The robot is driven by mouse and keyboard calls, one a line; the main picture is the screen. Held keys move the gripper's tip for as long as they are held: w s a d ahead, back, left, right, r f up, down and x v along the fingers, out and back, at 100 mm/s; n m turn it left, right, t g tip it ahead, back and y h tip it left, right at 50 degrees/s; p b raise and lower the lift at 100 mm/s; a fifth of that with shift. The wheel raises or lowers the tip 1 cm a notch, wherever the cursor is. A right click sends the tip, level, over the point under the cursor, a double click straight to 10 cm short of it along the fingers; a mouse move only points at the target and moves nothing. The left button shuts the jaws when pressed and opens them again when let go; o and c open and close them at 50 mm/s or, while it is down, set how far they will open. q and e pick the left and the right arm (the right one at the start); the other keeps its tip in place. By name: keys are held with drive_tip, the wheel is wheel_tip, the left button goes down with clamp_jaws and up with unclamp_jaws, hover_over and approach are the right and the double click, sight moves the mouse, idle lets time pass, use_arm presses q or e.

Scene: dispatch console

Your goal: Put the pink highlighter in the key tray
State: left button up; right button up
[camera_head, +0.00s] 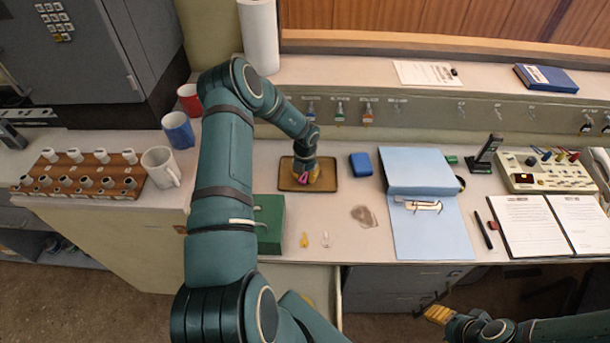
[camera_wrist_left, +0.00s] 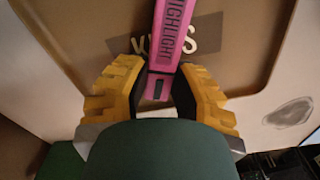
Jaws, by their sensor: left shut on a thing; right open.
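The pink highlighter (camera_wrist_left: 167,40) is between the yellow fingers of my left gripper (camera_wrist_left: 158,88), which is shut on it. In the left wrist view the highlighter lies over the brown key tray (camera_wrist_left: 75,25), whose floor bears a dark label partly reading "KEYS". In the head view my left gripper (camera_head: 307,178) is over the key tray (camera_head: 327,183), and a bit of pink shows at its fingers. I cannot tell whether the highlighter touches the tray floor. My right gripper (camera_head: 437,314) is open and empty at the lower right, in front of the counter.
Mugs (camera_head: 178,130) stand at the left.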

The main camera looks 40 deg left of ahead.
sight(305, 176)
use_arm(q)
drive_tip(key=shift+f, duration=0.2)
drive_tip(key=o, duration=0.8)
drive_tip(key=shift+c, duration=0.2)
drive_tip(key=shift+r, duration=0.15)
